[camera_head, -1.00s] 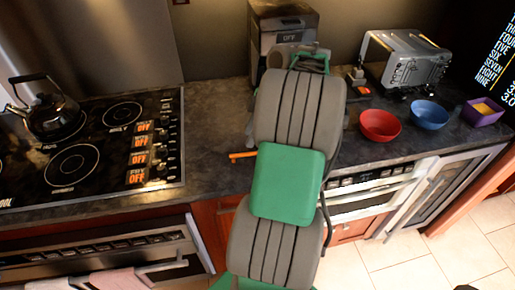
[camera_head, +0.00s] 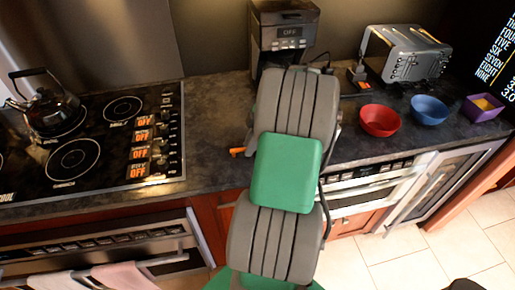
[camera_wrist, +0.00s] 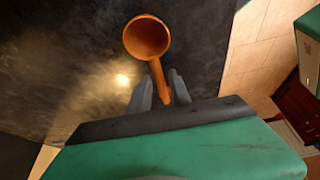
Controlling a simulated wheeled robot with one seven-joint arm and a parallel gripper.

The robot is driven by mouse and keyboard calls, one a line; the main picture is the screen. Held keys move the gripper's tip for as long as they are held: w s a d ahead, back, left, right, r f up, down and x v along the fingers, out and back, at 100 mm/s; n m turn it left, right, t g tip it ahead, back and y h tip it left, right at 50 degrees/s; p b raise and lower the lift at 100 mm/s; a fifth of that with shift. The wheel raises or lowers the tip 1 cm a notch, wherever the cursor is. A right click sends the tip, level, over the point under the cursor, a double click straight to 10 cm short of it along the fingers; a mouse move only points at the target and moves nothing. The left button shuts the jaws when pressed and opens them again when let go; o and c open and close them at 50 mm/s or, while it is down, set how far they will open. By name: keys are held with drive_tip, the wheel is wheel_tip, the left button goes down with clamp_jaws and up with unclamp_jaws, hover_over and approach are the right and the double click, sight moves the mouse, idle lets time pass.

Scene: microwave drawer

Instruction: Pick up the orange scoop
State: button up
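The orange scoop (camera_wrist: 147,38) lies on the dark counter in the wrist view, its round cup beyond my fingertips and its handle running back between them. My gripper (camera_wrist: 161,82) is open, with one grey finger on each side of the handle. A small gap seems to show between the handle and the right finger. In the head view only a bit of the scoop (camera_head: 237,152) shows at the left of my arm, which hides the rest of it and my gripper.
A coffee maker (camera_head: 285,35) stands behind my arm. A toaster (camera_head: 405,55), red bowl (camera_head: 380,121), blue bowl (camera_head: 429,110) and purple container (camera_head: 483,107) are to the right. A stove with a kettle (camera_head: 47,105) is at the left. Counter left of my arm is clear.

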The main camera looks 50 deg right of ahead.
clamp_jaws()
drive_tip(key=shift+r, duration=0.15)
idle(0.4)
